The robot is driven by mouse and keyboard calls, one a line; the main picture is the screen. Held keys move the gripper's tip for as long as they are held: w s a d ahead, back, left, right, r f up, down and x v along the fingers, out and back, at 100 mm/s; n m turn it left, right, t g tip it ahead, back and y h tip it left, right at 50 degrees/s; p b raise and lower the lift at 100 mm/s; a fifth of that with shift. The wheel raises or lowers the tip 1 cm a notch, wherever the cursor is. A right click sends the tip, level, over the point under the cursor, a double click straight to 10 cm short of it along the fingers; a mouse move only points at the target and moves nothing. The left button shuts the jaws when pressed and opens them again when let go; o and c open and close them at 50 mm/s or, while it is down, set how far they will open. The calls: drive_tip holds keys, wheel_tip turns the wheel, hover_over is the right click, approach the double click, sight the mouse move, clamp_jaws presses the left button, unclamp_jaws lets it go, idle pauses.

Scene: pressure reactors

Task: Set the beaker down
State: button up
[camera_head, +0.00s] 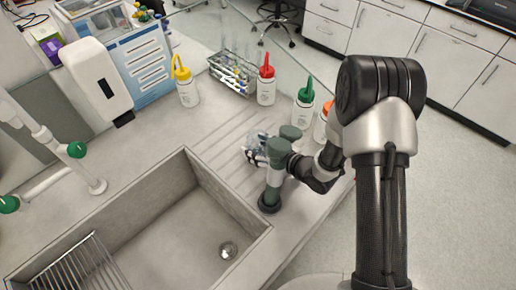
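My gripper (251,155) is low over the ribbed drainboard, to the right of the sink. My wrist partly covers it. A small patch of clear, bluish glass (259,142) shows at the gripper and looks like part of the beaker. Most of it is hidden, so I cannot tell its outline or whether its base touches the drainboard. The fingers are too small and too covered to show whether they are shut on the glass.
The sink (185,160) lies left of my gripper. Behind stand a yellow-capped bottle (187,88), a wire rack (232,75), a red-capped bottle (266,88) and a green-capped bottle (303,108). An orange-capped bottle (322,122) is close to my arm. Ribbed drainboard (222,135) is bare left of the gripper.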

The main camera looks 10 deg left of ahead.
sight(265, 151)
drive_tip(key=shift+f, duration=0.15)
drive_tip(key=o, duration=1.1)
drive_tip(key=shift+o, duration=0.2)
drive_tip(key=shift+r, duration=0.25)
drive_tip(key=p+v, duration=0.2)
drive_tip(key=v, duration=0.5)
drive_tip(key=shift+s+d, duration=0.15)
drive_tip(key=shift+d, duration=0.1)
